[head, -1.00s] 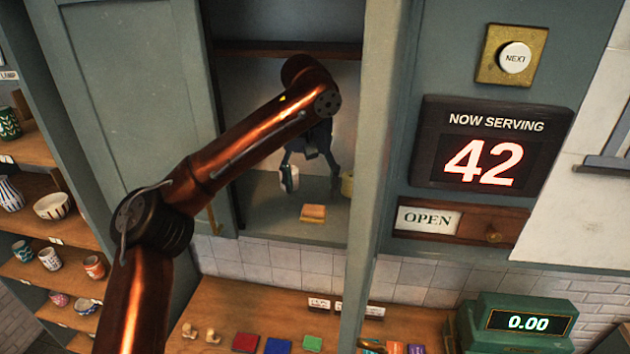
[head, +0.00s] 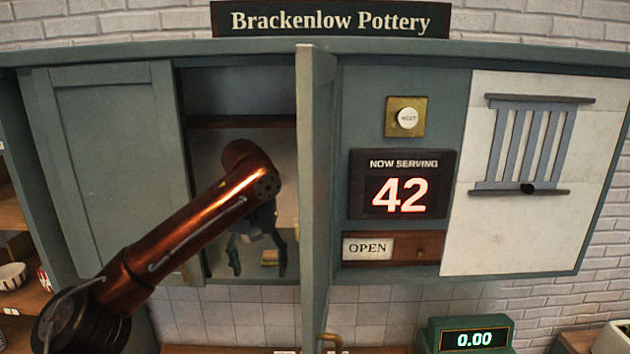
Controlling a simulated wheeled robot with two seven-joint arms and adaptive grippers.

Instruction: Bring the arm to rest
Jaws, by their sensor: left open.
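My left arm comes in from the lower left, and its copper link reaches up to the open wall cupboard (head: 215,105). My left gripper (head: 257,264) hangs fingers down inside the cupboard opening, with its two dark fingers spread apart. Nothing shows held between them. A small tan block (head: 269,257) lies on the cupboard floor and shows between the fingers; I cannot tell how far behind them it is. My right gripper is out of view.
An open cupboard door (head: 316,170) stands out just right of my gripper, and a closed door panel (head: 110,160) is on the left. The NOW SERVING display (head: 402,184), button (head: 408,118), OPEN sign (head: 368,248) and till display (head: 474,339) are farther right.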

